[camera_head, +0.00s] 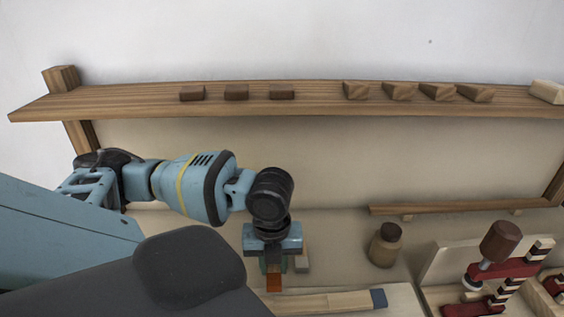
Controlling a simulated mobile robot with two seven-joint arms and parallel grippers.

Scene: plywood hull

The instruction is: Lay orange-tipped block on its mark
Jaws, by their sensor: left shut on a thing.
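My left gripper (273,262) points down at the lower middle of the head view, its arm coming in from the left. It is shut on the orange-tipped block, whose orange end (274,282) shows below the fingers; the rest is mostly hidden by the gripper. The block hangs upright, orange end down, over the near work area. I cannot tell whether its lower end touches anything. No mark for it can be made out. My right gripper is not in view.
A small grey-tipped piece (302,264) is close beside the fingers. A brown-lidded jar (384,250) and a brown-headed mallet (500,241) stand to the right. A long shelf (325,100) carries small blocks and wedges.

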